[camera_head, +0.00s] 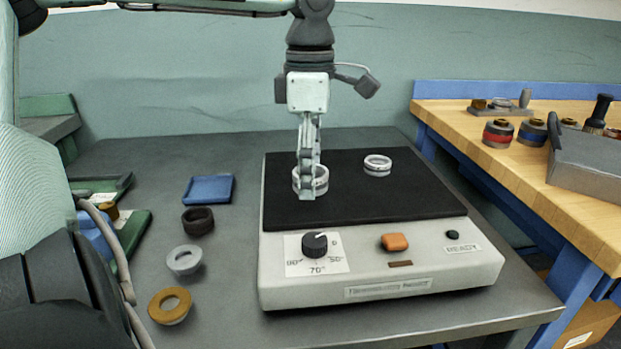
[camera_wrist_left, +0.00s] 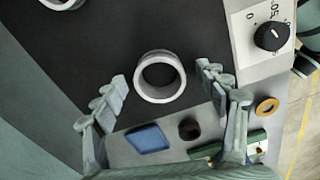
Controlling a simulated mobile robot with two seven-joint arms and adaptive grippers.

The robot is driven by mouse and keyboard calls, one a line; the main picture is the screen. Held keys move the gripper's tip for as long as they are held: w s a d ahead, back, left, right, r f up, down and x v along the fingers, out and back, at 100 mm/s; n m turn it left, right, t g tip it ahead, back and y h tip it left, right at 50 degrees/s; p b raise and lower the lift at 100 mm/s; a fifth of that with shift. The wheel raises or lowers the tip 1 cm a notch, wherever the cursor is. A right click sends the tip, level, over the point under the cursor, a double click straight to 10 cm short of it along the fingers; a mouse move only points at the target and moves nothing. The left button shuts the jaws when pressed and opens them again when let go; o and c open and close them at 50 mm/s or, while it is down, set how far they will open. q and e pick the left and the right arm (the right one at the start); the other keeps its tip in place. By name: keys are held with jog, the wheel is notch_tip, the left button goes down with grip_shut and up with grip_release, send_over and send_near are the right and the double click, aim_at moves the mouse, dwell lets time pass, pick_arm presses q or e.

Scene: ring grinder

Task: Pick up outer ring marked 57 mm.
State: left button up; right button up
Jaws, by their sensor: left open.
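A pale metal ring (camera_head: 322,181) stands on the black top of the heater (camera_head: 380,270). A second pale ring (camera_head: 377,166) sits farther right on the same top. I can read no size marking on either, so I cannot tell which is the 57 mm one. My left gripper (camera_head: 308,192) is pointing down over the first ring and hides part of it. In the left wrist view this ring (camera_wrist_left: 160,77) lies between the open fingers, with a gap on both sides. The second ring (camera_wrist_left: 62,3) is cut off by the top edge. My right gripper is not in view.
Left of the heater, a blue tray (camera_head: 208,189), a dark ring (camera_head: 198,221), a grey ring (camera_head: 184,260) and a brass ring (camera_head: 170,305) lie on the grey table. A wooden bench (camera_head: 480,140) with tools stands at right. The heater's front carries a dial (camera_head: 314,245).

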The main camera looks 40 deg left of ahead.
pick_arm(q)
jog(key=shift+c, duration=0.6)
jog(key=c, duration=1.2)
jog(key=shift+c, duration=0.4)
jog(key=shift+r, duration=0.15)
